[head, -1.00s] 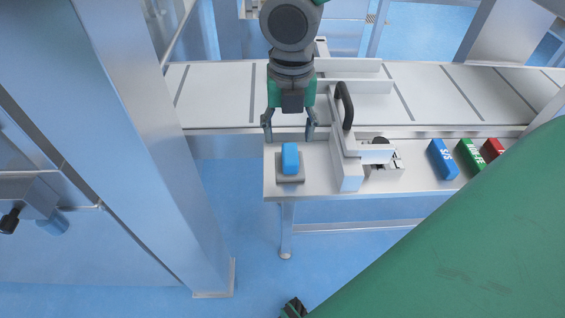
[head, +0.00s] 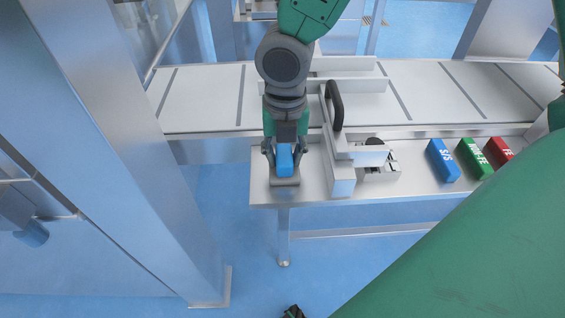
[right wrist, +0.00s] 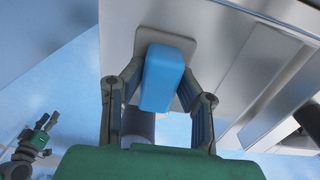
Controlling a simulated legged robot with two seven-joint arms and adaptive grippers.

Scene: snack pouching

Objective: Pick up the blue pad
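The blue pad (head: 284,162) stands on a small grey base plate (head: 285,182) at the left end of the metal bench. My right gripper (head: 284,153) has come down over it from behind, one finger on each side. In the right wrist view the blue pad (right wrist: 163,77) sits between the fingertips, with no clear gap on either side; the fingers look shut on it. The pad still appears to be on its base plate. My left gripper (right wrist: 40,136) shows at the lower left of the right wrist view, its fingers apart and empty.
A metal fixture with a black handle (head: 334,105) stands close to the right of the pad. Blue (head: 443,160), green (head: 474,158) and red (head: 499,151) packs lie further right. A conveyor (head: 205,97) runs behind, and a steel post (head: 125,150) rises at left.

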